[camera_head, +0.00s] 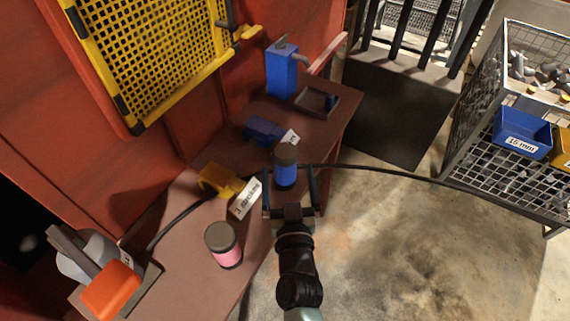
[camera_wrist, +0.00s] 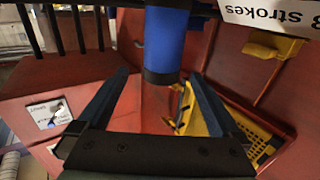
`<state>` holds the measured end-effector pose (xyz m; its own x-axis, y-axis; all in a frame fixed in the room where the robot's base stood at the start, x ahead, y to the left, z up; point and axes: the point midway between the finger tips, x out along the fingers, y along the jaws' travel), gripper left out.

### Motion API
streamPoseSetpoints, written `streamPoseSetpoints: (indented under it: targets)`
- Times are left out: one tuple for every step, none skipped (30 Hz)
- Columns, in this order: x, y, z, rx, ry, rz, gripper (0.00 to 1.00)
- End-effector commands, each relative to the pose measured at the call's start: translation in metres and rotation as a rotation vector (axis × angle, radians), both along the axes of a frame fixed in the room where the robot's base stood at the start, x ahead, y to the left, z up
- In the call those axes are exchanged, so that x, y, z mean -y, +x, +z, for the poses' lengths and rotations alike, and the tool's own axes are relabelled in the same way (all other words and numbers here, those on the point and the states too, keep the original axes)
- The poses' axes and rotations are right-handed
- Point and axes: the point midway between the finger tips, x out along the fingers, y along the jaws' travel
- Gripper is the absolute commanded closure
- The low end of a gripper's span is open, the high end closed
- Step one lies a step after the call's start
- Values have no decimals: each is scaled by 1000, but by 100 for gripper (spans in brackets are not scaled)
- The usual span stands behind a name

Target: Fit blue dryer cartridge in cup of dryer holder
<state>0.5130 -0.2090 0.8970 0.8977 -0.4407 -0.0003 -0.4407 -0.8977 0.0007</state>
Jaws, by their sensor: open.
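The blue dryer cartridge (camera_head: 286,174), a blue cylinder with dark ends, appears upright near the bench's front edge in the head view. In the wrist view the cartridge (camera_wrist: 166,38) shows centrally, its top end cut off by the frame. My gripper (camera_head: 291,190) is open, its two fingers spread to either side of the cartridge's line and not closed on it. In the wrist view the gripper (camera_wrist: 160,76) has a clear gap between its fingertips. A blue bracket (camera_head: 262,131) and a yellow bracket (camera_head: 216,179) are fixed behind; I cannot tell which is the dryer holder.
A pink cartridge (camera_head: 225,249) with a dark cap stands on the bench, left of my arm. A blue pump-like unit (camera_head: 281,76) and a dark tray (camera_head: 309,104) are farther back. A black hose (camera_head: 385,169) runs right to a wire cage (camera_head: 489,165). The floor (camera_head: 420,250) between is clear.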

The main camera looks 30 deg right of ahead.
Motion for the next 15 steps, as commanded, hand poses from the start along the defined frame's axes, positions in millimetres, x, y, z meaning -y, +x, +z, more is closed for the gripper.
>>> streamPoseSetpoints:
  targets:
    - [2, 4, 0, 0, 0, 0, 0]
    - [2, 5, 0, 0, 0, 0, 0]
    - [3, 6, 0, 0, 1, 0, 0]
    - [4, 7, 1, 1, 0, 0, 0]
    - [4, 9, 1, 1, 0, 0, 0]
    - [5, 11, 1, 2, 1, 0, 0]
    - [6, 14, 1, 1, 2, 0, 0]
    - [8, 18, 2, 2, 0, 0, 0]
    - [10, 23, 3, 1, 0, 0, 0]
    - [12, 27, 3, 2, 0, 0, 0]
    - [13, 31, 3, 3, 1, 1, 0]
    - [15, 36, 4, 2, -1, 1, 0]
    - [17, 40, 2, 1, 0, 1, 0]
    - [18, 43, 2, 2, 0, 1, 0]
    - [20, 47, 2, 1, 0, 1, 0]
